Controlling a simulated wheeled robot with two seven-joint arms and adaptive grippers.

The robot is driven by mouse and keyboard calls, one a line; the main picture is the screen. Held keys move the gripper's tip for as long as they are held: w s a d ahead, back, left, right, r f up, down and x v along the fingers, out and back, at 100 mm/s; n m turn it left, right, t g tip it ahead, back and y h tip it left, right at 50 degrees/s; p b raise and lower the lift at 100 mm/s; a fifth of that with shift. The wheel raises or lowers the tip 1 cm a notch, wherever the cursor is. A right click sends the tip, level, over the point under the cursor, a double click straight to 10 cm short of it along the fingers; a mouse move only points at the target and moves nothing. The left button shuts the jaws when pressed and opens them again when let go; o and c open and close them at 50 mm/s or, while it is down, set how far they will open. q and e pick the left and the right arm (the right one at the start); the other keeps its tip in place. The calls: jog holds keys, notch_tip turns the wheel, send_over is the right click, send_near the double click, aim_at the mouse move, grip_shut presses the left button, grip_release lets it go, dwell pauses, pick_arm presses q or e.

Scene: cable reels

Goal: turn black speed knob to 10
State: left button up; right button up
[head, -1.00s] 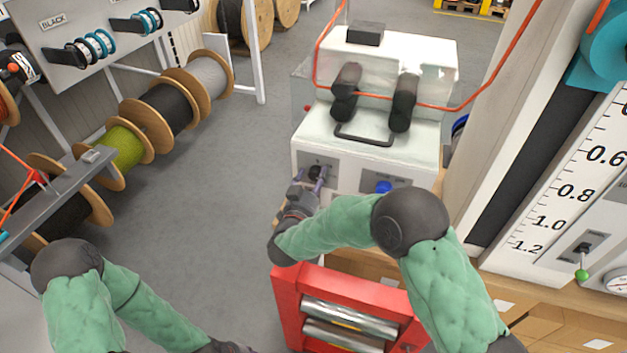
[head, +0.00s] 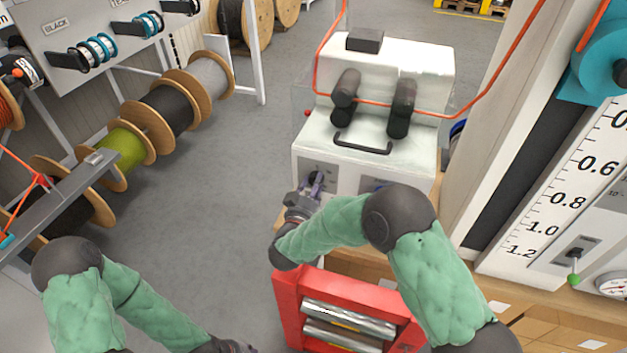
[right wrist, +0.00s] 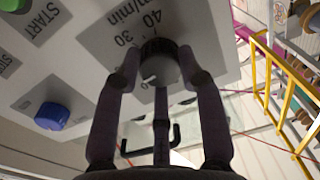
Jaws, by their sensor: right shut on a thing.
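The black speed knob (right wrist: 160,62) sits on a grey dial plate marked m/min on the white machine front. In the right wrist view the plate appears upside down, with 30 and 40 readable above the knob. A white mark shows on the knob's lower left; the number it points at is hidden. My right gripper (right wrist: 160,78) is shut on the knob, its fingers on both sides. In the head view the right gripper (head: 314,187) is at the machine's left front panel (head: 328,169). My left arm's dark end is at the bottom edge; its fingers are not clear.
A blue knob (right wrist: 52,116) and a green button (right wrist: 10,5) are on the same front. The white machine (head: 385,75) has a black handle (head: 362,144) on top. A red roller frame (head: 288,312) stands below my right forearm.

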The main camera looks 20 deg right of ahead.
jog(key=shift+w+r+n+p, duration=0.1)
jog(key=shift+r+n+p, duration=0.05)
jog(key=shift+n+p, duration=1.45)
jog(key=shift+w+r+n+p, duration=0.1)
jog(key=shift+r+n+p, duration=0.05)
jog(key=shift+n+p, duration=1.45)
jog(key=shift+n, duration=0.3)
jog(key=o, duration=1.1)
jog(key=shift+a, duration=0.1)
jog(key=shift+o, duration=0.2)
jog(key=shift+f, duration=0.15)
jog(key=shift+s, duration=0.1)
